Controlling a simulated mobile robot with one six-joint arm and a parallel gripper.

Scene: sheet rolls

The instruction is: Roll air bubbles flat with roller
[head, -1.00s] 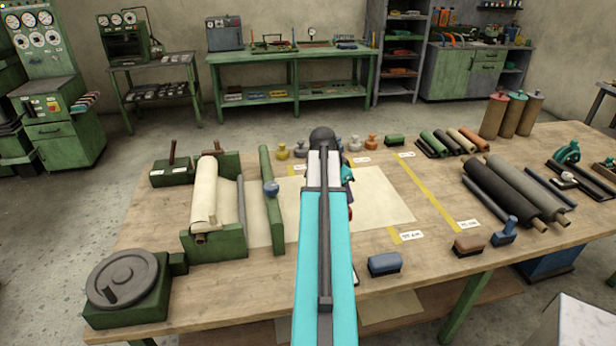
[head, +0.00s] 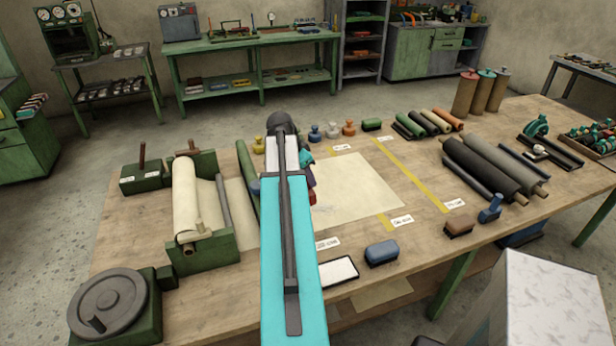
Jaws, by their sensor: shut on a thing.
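A flat cream sheet (head: 362,188) lies on the wooden bench, its left part hidden by my teal arm. I cannot make out any air bubbles at this size. My gripper (head: 309,185) is at the far end of the arm, over the sheet's left side, and mostly hidden behind the arm. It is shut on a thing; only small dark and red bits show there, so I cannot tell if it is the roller. A blue-handled tool (head: 490,209) stands at the bench's right front.
A cream roll (head: 187,205) sits in a green stand on the left, near a handwheel (head: 107,304). Dark rolls (head: 484,170) lie on the right. A blue block (head: 381,254) and a brown brush (head: 459,225) stand along the front. Yellow strips (head: 410,172) mark the bench right of the sheet.

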